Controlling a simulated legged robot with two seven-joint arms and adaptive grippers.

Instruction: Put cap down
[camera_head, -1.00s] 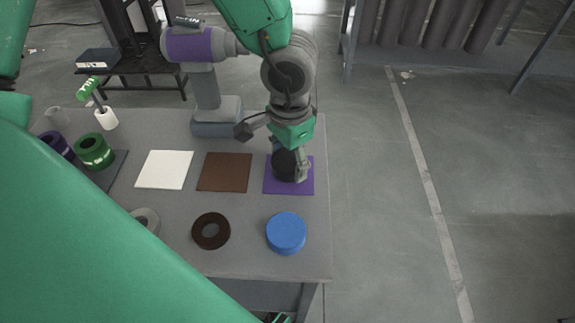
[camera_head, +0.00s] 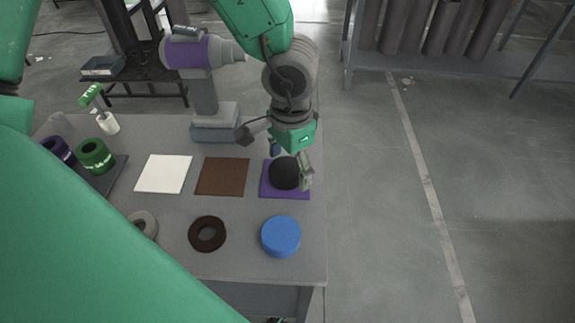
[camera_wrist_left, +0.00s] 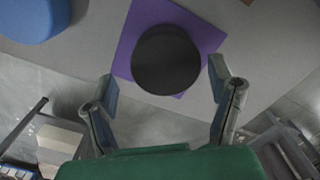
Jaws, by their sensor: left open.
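A round black cap (camera_head: 284,173) lies flat on a purple square mat (camera_head: 285,193) near the table's right edge. In the left wrist view the cap (camera_wrist_left: 167,60) sits within the purple mat (camera_wrist_left: 128,42), covering part of its edge nearest my gripper. My left gripper (camera_head: 290,163) is over the cap, fingers spread wide. In the left wrist view my left gripper (camera_wrist_left: 160,72) is open, with one finger on each side of the cap and visible gaps between. My right gripper is not in view.
A brown mat (camera_head: 222,176) and a white mat (camera_head: 164,173) lie left of the purple one. A purple and grey device (camera_head: 203,55) stands behind on the grey table (camera_head: 250,262).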

